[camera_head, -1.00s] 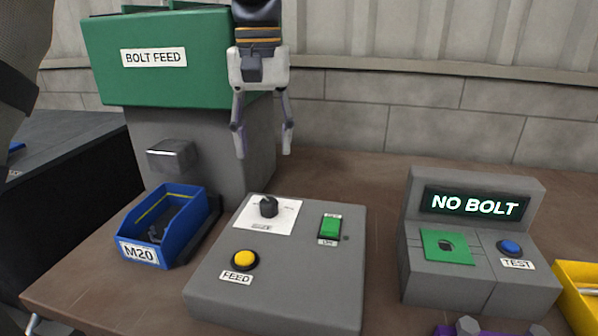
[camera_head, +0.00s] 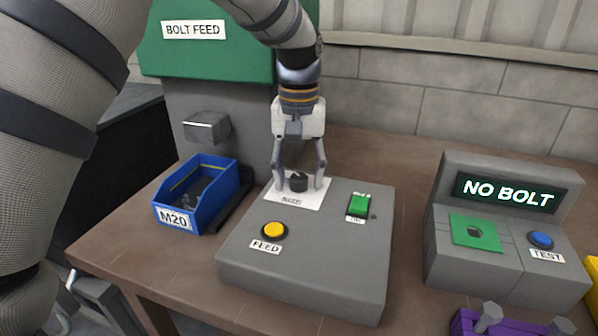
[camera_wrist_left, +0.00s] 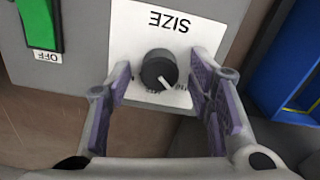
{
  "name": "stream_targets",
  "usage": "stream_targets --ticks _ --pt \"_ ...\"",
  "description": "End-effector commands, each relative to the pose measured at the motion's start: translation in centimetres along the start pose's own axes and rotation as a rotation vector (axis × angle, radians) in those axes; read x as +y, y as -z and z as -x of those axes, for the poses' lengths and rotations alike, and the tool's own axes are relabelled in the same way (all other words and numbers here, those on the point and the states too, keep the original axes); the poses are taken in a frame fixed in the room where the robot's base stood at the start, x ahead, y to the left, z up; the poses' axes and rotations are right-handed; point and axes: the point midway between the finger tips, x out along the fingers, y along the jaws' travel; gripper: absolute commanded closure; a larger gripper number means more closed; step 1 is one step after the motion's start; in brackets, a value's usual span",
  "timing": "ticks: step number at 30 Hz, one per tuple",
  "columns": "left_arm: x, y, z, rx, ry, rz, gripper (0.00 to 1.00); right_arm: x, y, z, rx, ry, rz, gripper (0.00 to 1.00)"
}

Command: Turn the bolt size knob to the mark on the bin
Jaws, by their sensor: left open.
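The size knob (camera_head: 298,182) is a small dark round knob on a white plate (camera_head: 314,196) on the grey control box. In the left wrist view the knob (camera_wrist_left: 159,70) shows a white pointer line towards the lower right, and the plate reads SIZE upside down. My left gripper (camera_head: 301,186) points down with its open fingers on either side of the knob. In the left wrist view the fingers (camera_wrist_left: 160,88) look apart from it. The blue bin (camera_head: 196,208) left of the box carries the label M20 (camera_head: 174,217). The scale's small marks are too small to read. My right gripper is not seen.
The grey box also bears a yellow FEED button (camera_head: 274,231) and a green switch (camera_head: 358,205). A tester (camera_head: 480,270) with a NO BOLT display (camera_head: 507,192) stands right. The green bolt feed hopper (camera_head: 215,55) rises behind. Purple holder (camera_head: 468,322) sits at the front right.

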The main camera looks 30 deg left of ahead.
Motion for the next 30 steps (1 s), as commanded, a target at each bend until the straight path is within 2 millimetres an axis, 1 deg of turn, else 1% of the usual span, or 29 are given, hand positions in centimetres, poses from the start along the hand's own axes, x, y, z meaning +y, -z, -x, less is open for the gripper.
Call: stream_targets --ticks 2,5,6,8,9,16,20,26,30 --pt "0.0 0.0 0.02 0.0 0.0 0.0 0.52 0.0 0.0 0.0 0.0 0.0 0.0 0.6" --pt "0.01 0.0 0.03 0.0 0.0 0.0 0.73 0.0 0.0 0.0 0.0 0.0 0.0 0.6" --pt "0.01 0.0 0.03 0.0 0.0 0.0 0.82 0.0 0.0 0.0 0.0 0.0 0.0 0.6" --pt "0.01 0.0 0.04 0.0 0.0 0.0 0.95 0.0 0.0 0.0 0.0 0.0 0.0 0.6" --pt "0.01 0.0 0.04 0.0 0.0 0.0 1.0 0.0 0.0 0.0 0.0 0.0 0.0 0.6" --pt "0.01 0.0 0.06 0.0 0.0 -0.012 1.0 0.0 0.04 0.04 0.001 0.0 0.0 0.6" --pt "0.02 0.0 0.1 0.0 0.0 -0.051 1.0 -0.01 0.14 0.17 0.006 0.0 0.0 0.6" --pt "0.08 0.01 0.17 0.001 -0.001 -0.179 1.0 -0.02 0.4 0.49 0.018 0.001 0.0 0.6" --pt "0.12 -0.01 0.12 -0.001 -0.001 -0.305 1.0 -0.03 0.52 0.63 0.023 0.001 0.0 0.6"
